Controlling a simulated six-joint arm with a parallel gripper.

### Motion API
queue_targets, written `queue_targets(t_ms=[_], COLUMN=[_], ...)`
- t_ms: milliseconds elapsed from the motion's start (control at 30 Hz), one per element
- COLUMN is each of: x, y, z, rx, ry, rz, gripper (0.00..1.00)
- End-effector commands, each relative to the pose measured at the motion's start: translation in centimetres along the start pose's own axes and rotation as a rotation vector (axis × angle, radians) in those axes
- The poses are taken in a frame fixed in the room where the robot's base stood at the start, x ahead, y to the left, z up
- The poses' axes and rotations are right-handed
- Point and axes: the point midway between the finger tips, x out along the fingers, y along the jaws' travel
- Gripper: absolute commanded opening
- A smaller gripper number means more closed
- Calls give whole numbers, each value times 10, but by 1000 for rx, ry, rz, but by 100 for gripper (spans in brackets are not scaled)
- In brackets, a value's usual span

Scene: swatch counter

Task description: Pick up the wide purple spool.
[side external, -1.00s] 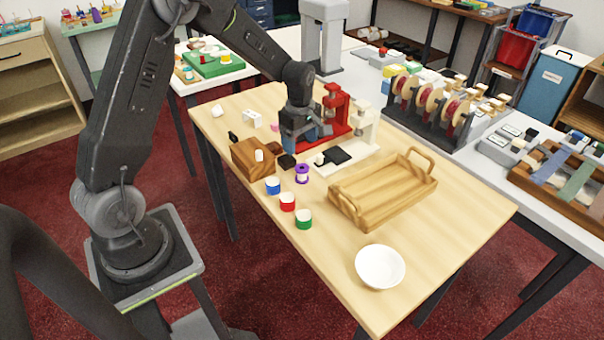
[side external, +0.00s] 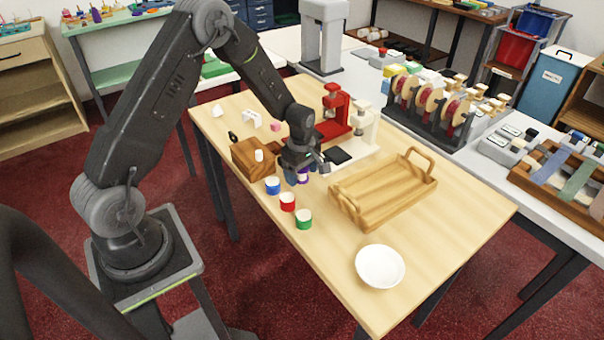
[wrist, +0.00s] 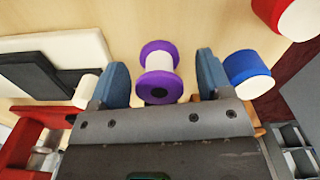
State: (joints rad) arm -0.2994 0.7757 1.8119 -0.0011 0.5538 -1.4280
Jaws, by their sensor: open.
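The purple spool (wrist: 159,53) has wide purple flanges and a white middle. In the wrist view it stands between the two blue fingertips of my open gripper (wrist: 160,85), with a gap on each side. In the side view the spool (side external: 303,176) is partly hidden behind my gripper (side external: 303,177), which is low over the table there. I cannot tell from these views whether the fingers are fully down around it.
A blue-banded spool (side external: 272,186) stands close by, just outside one finger in the wrist view. Red (side external: 287,202) and green (side external: 304,219) ones stand in front. A wooden block (side external: 250,158), wooden tray (side external: 395,196) and white bowl (side external: 380,267) are also on the table.

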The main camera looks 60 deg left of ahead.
Motion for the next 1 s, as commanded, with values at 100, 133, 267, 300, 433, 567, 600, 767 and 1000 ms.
queue_targets(t_ms=[100, 133, 267, 300, 433, 567, 600, 767, 1000], x=[0, 0, -1, -1, -1, -1, -1, -1, -7], y=[0, 0, 0, 0, 0, 0, 0, 0, 1], z=[0, 0, 0, 0, 0, 0, 0, 0, 0], rx=[0, 0, 0, 0, 0, 0, 0, 0, 0], ry=[0, 0, 0, 0, 0, 0, 0, 0, 0], rz=[0, 0, 0, 0, 0, 0, 0, 0, 2], gripper=[68, 65, 53, 49, 36, 24, 20, 19, 19])
